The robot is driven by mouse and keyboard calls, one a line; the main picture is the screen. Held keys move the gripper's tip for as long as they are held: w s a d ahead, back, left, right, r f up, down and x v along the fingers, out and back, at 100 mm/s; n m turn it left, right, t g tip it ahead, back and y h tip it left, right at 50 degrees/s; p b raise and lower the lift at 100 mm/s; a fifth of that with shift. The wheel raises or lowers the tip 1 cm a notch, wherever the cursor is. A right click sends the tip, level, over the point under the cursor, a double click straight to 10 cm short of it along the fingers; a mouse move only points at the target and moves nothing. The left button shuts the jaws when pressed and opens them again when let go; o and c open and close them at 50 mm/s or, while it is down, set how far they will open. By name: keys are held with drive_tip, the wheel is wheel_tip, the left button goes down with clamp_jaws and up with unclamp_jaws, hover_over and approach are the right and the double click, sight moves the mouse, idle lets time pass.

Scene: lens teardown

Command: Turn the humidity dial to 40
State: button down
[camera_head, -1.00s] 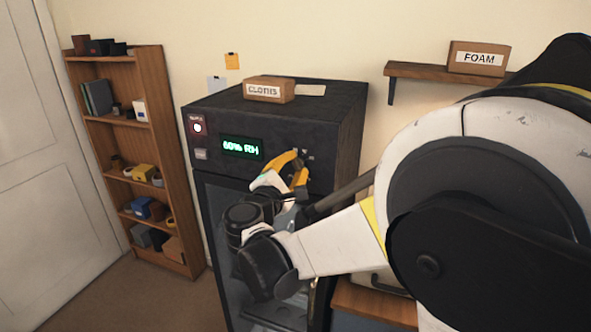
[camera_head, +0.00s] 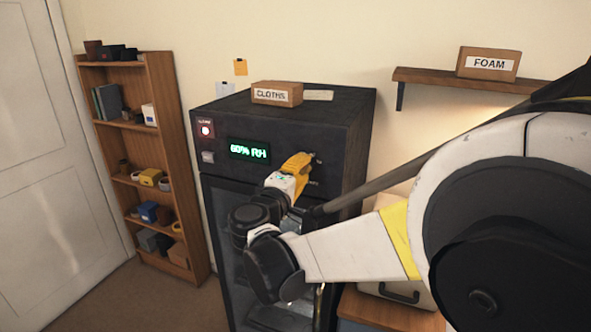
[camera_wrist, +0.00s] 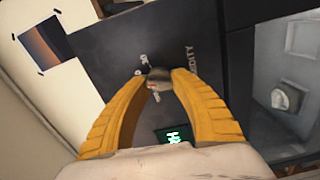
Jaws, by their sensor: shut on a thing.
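The humidity dial (camera_wrist: 158,79) is a small dark round knob with a light and reddish mark, on the black cabinet's front panel. My gripper (camera_wrist: 160,76) is shut on it, with a yellow finger on each side in the wrist view. In the head view my gripper (camera_head: 305,163) is at the right of the panel and hides the dial. The green display (camera_head: 249,151) reads 60% RH; part of it also shows in the wrist view (camera_wrist: 174,138). The printed marks around the dial are only partly legible.
The black cabinet (camera_head: 281,112) has a glass door below the panel and a CLOTHS box (camera_head: 277,93) on top. A red-framed button (camera_head: 206,129) is left of the display. A wooden shelf (camera_head: 440,79) holds a FOAM box (camera_head: 488,64). A bookcase (camera_head: 160,110) stands left.

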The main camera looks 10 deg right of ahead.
idle(0.3)
drive_tip(key=c, duration=1.1)
unclamp_jaws()
drive_tip(key=shift+o, duration=0.2)
drive_tip(key=v, duration=1.2)
